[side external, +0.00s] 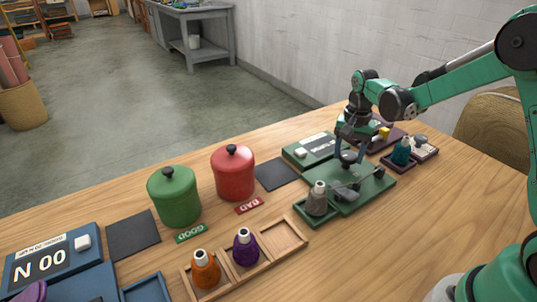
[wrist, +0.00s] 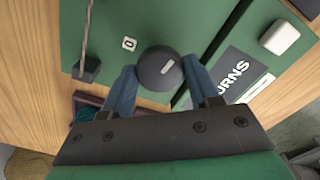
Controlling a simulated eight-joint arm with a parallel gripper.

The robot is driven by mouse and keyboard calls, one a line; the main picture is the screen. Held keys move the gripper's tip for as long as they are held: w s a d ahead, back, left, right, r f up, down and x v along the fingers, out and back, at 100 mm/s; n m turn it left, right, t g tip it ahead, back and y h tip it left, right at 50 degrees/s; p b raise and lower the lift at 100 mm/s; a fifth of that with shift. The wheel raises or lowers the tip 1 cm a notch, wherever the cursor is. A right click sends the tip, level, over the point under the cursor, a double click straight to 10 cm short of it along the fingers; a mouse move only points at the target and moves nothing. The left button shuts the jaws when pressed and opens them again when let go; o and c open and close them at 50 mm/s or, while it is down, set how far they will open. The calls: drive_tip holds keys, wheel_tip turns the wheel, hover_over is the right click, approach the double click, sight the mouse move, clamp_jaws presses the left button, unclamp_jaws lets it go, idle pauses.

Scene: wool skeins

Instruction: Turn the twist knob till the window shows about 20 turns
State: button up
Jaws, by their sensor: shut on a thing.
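The twist knob (wrist: 160,68) is a dark round cap with a pale mark line, on a green board (wrist: 120,20). In the wrist view my gripper (wrist: 161,77) has its two blue-grey fingers on either side of the knob, shut on it. In the side view my gripper (side external: 347,150) reaches down to the board, and its fingers largely hide the knob. The turns window (wrist: 240,72) is a dark panel reading "URNS" at its visible end. Its number is cut off or hidden in the wrist view. In the side view the window (side external: 320,143) is too small to read.
A grey cone (side external: 317,198) stands at the board's near left corner. A teal cone (side external: 401,150) is in a maroon tray to the right. Red (side external: 233,172) and green (side external: 174,196) lidded pots stand left, behind a wooden tray (side external: 283,240). A blue gauge (side external: 52,262) reads "N 00".

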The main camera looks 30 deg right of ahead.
sight(349, 155)
drive_tip(key=o, duration=1.3)
drive_tip(key=shift+c, duration=0.2)
drive_tip(key=shift+r, duration=0.1)
drive_tip(key=shift+r, duration=2.7)
drive_tip(key=shift+r, duration=0.1)
drive_tip(key=s+a+r+n+t, duration=0.4)
drive_tip(key=s+a+n+t, duration=0.3)
drive_tip(key=s+a+n, duration=0.2)
drive_tip(key=shift+s+a+r+n, duration=0.4)
drive_tip(key=shift+a+n, duration=0.35)
drive_tip(key=shift+n, duration=0.25)
